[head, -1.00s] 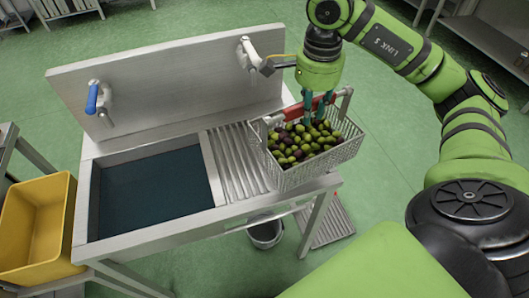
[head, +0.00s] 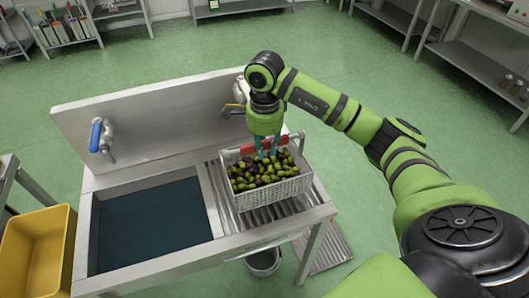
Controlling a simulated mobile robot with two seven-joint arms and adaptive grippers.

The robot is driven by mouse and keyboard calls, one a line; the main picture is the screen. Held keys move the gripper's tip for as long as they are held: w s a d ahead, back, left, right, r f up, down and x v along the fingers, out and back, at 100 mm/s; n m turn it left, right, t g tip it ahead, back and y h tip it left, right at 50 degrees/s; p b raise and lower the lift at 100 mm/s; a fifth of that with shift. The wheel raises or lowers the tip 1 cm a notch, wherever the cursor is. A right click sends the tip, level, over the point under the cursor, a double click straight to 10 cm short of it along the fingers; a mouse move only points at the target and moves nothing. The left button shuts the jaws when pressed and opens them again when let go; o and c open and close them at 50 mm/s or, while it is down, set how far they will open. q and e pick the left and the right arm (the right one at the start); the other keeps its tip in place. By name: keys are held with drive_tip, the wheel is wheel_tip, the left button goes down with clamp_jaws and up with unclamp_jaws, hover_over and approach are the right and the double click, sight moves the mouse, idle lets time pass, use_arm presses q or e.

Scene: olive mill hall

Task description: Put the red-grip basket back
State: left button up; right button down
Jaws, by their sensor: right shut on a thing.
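The red-grip basket (head: 272,194) is a perforated metal basket full of green and dark olives (head: 262,172). It is over the ribbed drainboard (head: 222,200) on the right of the steel sink unit; I cannot tell whether it touches the board. My right gripper (head: 267,150) points down from above and is shut on the basket's red grip (head: 255,146), which its fingers partly hide. My left gripper is not in view.
The basin (head: 155,222) with dark water lies left of the drainboard. A blue-handled tap (head: 97,135) stands at the backsplash, and another tap is partly hidden behind my right arm. A yellow bin (head: 35,250) is at left. A bucket (head: 263,262) and floor grate (head: 323,250) are below.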

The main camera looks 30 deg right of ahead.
sight(265, 175)
drive_tip(key=shift+w, duration=0.2)
wheel_tip(265, 175, down, 3)
drive_tip(key=shift+s+f+p, duration=0.1)
drive_tip(key=shift+p, duration=0.75)
drive_tip(key=shift+f, duration=0.4)
drive_tip(key=shift+f, duration=0.1)
drive_tip(key=shift+f, duration=0.1)
drive_tip(key=c, duration=1.1)
unclamp_jaws()
drive_tip(key=shift+o, duration=0.2)
